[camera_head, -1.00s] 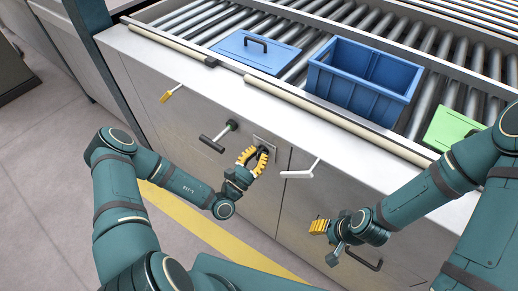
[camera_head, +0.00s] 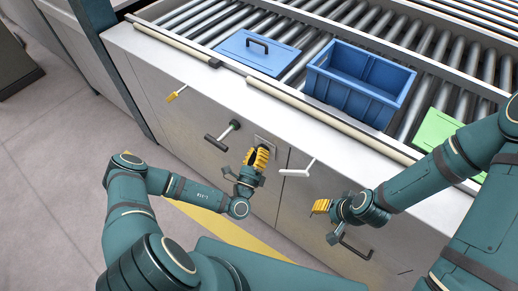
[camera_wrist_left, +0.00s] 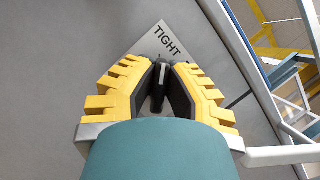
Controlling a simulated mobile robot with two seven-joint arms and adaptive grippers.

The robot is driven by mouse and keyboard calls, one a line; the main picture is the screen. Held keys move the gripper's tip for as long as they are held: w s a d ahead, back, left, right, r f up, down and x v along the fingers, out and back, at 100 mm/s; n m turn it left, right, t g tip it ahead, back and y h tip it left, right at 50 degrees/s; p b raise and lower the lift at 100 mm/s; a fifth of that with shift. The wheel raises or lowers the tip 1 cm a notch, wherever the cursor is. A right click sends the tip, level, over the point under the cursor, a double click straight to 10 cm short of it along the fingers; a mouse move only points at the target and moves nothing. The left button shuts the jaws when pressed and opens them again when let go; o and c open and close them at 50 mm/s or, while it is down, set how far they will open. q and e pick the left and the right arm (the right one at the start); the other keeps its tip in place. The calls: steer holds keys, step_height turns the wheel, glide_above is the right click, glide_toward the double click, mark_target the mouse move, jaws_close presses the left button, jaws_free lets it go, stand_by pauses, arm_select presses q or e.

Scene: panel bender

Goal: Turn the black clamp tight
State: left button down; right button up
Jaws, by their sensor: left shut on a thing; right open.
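The black clamp (camera_wrist_left: 159,84) shows in the left wrist view as a dark narrow handle between my fingers. A pale plate marked TIGHT (camera_wrist_left: 168,42) lies behind it on the grey panel. My left gripper (camera_head: 260,150) has its yellow-backed fingers on both sides of the clamp and is shut on it; it also fills the left wrist view (camera_wrist_left: 160,85). In the head view the fingers hide most of the clamp. My right gripper (camera_head: 321,206) is open and empty, apart from the cabinet front at the lower right.
A black T-handle (camera_head: 222,135) and a yellow-tipped lever (camera_head: 177,93) stick out left of the clamp, a white lever (camera_head: 297,170) to its right. A dark door handle (camera_head: 356,249) is below my right gripper. A blue crate (camera_head: 358,82) and a blue lidded panel (camera_head: 258,52) lie on the rollers above.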

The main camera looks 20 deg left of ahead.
arm_select(q)
steer(key=shift+n+y, duration=0.3)
steer(key=shift+n, duration=0.4)
steer(key=c, duration=1)
jaws_free()
steer(key=v, duration=1.2)
steer(key=shift+r, duration=0.15)
